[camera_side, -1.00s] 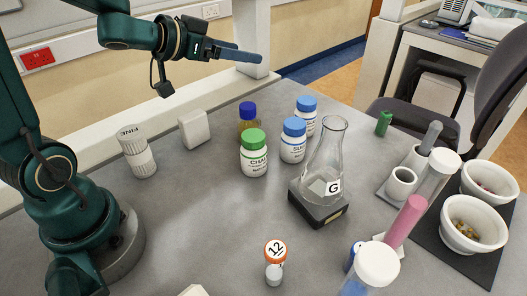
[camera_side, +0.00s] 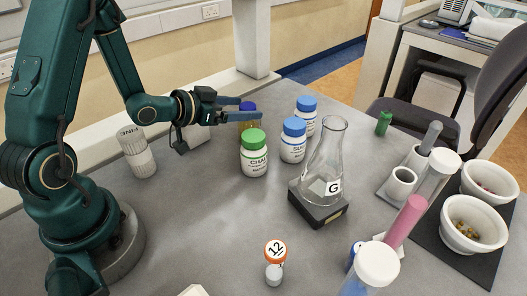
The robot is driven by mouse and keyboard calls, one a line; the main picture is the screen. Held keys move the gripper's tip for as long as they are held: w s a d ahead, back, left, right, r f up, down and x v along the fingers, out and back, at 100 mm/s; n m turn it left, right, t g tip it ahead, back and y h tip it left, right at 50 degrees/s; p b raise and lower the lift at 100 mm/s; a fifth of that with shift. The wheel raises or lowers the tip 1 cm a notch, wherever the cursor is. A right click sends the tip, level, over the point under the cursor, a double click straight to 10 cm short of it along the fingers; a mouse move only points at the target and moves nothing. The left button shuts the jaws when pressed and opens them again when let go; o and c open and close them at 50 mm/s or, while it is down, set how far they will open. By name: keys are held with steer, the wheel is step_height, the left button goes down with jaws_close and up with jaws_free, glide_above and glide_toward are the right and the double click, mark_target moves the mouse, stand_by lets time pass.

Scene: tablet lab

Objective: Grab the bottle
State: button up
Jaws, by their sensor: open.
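Several bottles stand upright on the grey bench. A brown bottle with a dark blue cap (camera_side: 248,107) stands at the back. A white bottle with a green cap (camera_side: 254,156) stands in front of it. Two white bottles with lighter blue caps stand to the right, one nearer (camera_side: 293,142) and one behind (camera_side: 306,113). A small vial with an orange-rimmed cap marked 12 (camera_side: 275,262) stands near the front. My gripper (camera_side: 237,111) is open and empty, fingers pointing right. Its fingertips are close to the brown bottle's left side; I cannot tell whether they touch it.
A glass flask marked G (camera_side: 325,175) stands on a dark base right of the bottles. White bowls (camera_side: 468,226) are at right. The bench's middle front is mostly clear.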

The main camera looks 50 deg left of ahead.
steer(key=shift+x, duration=2.5)
jaws_close()
